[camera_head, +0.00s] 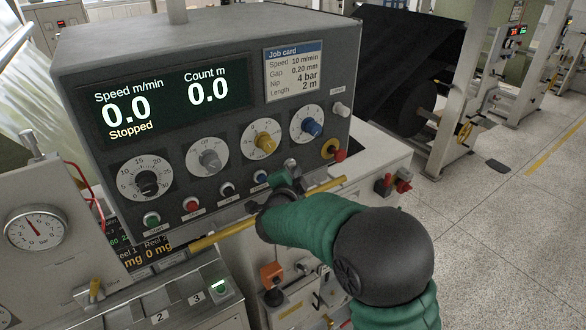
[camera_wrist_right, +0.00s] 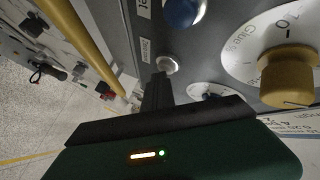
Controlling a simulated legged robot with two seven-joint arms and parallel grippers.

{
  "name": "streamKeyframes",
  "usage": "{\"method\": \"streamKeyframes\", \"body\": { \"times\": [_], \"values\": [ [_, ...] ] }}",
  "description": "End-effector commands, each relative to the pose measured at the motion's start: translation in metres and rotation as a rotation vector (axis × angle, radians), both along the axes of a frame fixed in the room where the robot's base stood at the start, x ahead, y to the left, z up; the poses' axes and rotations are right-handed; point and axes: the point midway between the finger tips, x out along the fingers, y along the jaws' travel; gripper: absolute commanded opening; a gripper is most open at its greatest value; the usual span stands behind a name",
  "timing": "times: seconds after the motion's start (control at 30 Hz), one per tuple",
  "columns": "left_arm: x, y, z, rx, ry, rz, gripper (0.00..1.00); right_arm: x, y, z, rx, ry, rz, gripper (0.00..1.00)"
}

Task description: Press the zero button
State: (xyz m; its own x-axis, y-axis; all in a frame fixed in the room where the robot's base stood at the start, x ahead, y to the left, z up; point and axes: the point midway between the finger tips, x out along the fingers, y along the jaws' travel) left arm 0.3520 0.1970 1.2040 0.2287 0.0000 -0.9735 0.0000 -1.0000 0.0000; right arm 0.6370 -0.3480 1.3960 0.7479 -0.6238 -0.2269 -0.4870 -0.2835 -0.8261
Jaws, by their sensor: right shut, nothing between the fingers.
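A grey control box (camera_head: 205,120) carries a row of small push buttons along its lower front. From the left they are a green start button (camera_head: 151,219), a red one (camera_head: 190,204), a dark one (camera_head: 227,188) and a blue one (camera_head: 261,177). My right gripper (camera_head: 288,180) is shut and empty in front of the row's right end, covering part of it. In the right wrist view its fingers (camera_wrist_right: 157,88) point at a silvery button (camera_wrist_right: 168,65), with a blue button (camera_wrist_right: 183,12) beyond it. Contact is unclear.
A yellow bar (camera_head: 325,186) runs just below and in front of the buttons, close to my right gripper. Dials, including a yellow knob (camera_head: 264,142), sit above the row. The display (camera_head: 165,105) reads 0.0 for speed and count, with "Stopped".

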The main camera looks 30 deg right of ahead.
Motion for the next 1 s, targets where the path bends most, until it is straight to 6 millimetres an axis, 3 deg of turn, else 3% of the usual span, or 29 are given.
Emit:
{"method": "streamKeyframes", "body": {
  "times": [0.3,0.63,1.0],
  "values": [
    [0.000,0.000,-0.008,0.000,0.000,0.000,0.36,-0.016,-0.004,-0.001,0.001,-0.001,0.000,0.00],
    [0.000,0.000,-0.009,0.000,0.000,0.000,0.36,-0.019,-0.004,-0.002,0.000,-0.001,-0.001,0.00],
    [0.000,0.000,-0.021,0.000,0.000,0.000,0.36,-0.056,-0.007,-0.001,0.000,-0.002,-0.001,0.00]
  ]
}}
